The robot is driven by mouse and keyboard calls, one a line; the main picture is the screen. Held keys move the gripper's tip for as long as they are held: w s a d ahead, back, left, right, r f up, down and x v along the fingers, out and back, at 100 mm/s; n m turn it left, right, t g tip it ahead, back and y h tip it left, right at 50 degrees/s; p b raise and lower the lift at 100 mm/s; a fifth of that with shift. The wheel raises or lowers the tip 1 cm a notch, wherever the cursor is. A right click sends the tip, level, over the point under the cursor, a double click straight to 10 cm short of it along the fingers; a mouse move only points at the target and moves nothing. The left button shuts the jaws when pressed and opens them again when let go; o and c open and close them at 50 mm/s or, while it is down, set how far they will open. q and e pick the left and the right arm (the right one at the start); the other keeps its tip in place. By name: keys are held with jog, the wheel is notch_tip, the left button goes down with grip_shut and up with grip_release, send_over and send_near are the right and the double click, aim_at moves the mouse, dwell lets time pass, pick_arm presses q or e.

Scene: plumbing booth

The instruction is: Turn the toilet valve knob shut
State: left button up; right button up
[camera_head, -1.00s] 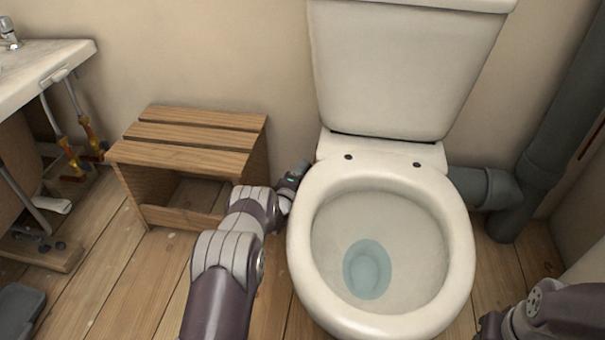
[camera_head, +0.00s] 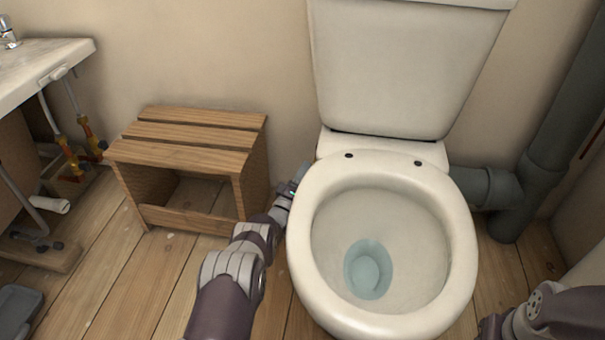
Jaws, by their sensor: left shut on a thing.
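The white toilet (camera_head: 459,245) stands right of centre with its bowl open and water inside. My left arm reaches in from the bottom, along the left side of the bowl. My left gripper (camera_head: 299,178) is in the narrow gap between the wooden stool and the toilet, close to the wall. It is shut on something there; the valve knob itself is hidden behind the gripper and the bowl. My right arm shows at the bottom right corner, and its fingertips are not clearly visible.
A slatted wooden stool (camera_head: 190,146) stands left of the gripper, close to the arm. A sink (camera_head: 40,72) with pipes is at the far left. A grey drain pipe (camera_head: 548,150) runs down at the right.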

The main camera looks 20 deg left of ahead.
pick_arm(q)
jog(key=shift+f+m+t, duration=0.1)
jog(key=shift+m+t, duration=0.3)
jog(key=shift+m, duration=0.3)
jog(key=shift+a+m+h, duration=0.1)
jog(key=shift+m+h, duration=0.2)
jog(key=shift+h, duration=0.1)
jog(key=o, duration=1.1)
jog(key=shift+c, duration=0.2)
jog(key=p+v, duration=0.4)
jog(key=v, duration=0.8)
jog(key=shift+s+f+p, duration=0.25)
jog(key=shift+p, duration=0.05)
